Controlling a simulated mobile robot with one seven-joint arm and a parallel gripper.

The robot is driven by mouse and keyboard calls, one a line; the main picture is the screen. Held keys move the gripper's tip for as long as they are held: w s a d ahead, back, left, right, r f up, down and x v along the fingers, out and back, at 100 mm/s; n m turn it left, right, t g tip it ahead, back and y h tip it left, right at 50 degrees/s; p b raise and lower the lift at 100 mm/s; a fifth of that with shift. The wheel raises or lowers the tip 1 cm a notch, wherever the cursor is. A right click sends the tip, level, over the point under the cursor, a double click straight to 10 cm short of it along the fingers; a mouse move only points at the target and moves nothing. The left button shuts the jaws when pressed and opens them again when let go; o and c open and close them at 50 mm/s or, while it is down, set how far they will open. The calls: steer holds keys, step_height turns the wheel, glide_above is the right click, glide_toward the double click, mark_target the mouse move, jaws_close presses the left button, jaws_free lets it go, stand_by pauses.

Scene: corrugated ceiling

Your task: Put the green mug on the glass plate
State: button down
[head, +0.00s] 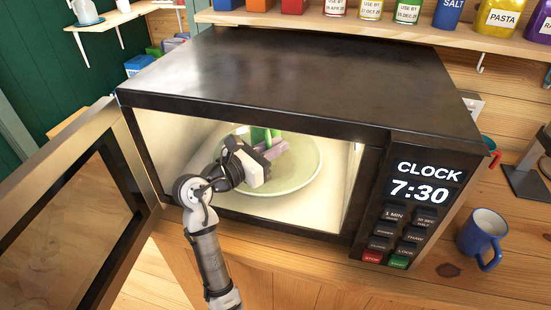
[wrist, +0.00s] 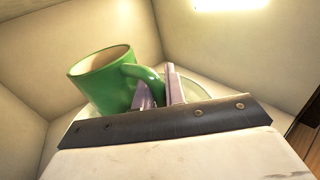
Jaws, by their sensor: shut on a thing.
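The green mug (wrist: 108,78) is inside the microwave, over the pale round glass plate (head: 306,178). My gripper (wrist: 160,92) is shut on the mug's handle in the wrist view. The mug looks slightly tilted there. In the head view a green part of the mug (head: 262,134) shows behind my gripper (head: 272,150), and the rest is hidden by it. I cannot tell whether the mug's base touches the plate. The plate's rim also shows in the wrist view (wrist: 190,90).
The black microwave (head: 290,75) has its door (head: 75,215) swung open to the left. Its side walls and upper edge surround my arm. A blue mug (head: 482,236) stands on the wooden counter at the right. A shelf with jars and boxes (head: 370,8) runs behind.

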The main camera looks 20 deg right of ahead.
steer(key=shift+w+d, duration=0.2)
steer(key=shift+w, duration=0.1)
step_height(320, 180, down, 4)
steer(key=b, duration=0.6)
steer(key=shift+r, duration=0.2)
steer(key=shift+r, duration=0.15)
steer(key=c, duration=1.9)
jaws_free()
steer(key=shift+f, duration=0.2)
steer(key=o, duration=0.4)
steer(key=shift+o, duration=0.2)
